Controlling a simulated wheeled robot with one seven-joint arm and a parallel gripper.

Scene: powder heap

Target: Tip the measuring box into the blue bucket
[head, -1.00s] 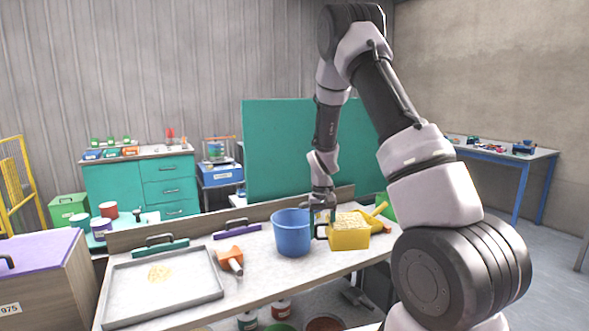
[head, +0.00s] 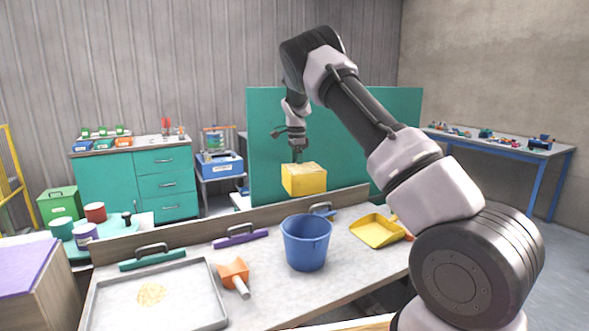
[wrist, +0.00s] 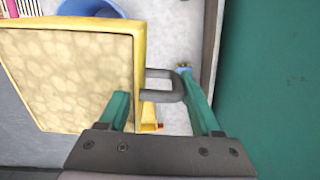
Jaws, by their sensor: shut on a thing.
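The yellow measuring box (head: 304,181) is held upright in the air, above and behind the blue bucket (head: 306,243). Pale powder fills it almost to the rim, as the wrist view shows on the box (wrist: 138,70). My gripper (head: 297,157) is shut on the box's dark handle; the green fingers show at the handle in the wrist view (wrist: 165,112). The blue bucket stands upright on the bench, and part of its rim shows at the top of the wrist view (wrist: 92,9). The bucket's inside bottom is hidden.
A grey tray (head: 205,290) with a little powder lies at the left. An orange scoop (head: 234,274) lies left of the bucket, a yellow dustpan (head: 376,232) right of it. Brushes (head: 241,236) lie along the back board. A green panel (head: 385,130) stands behind.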

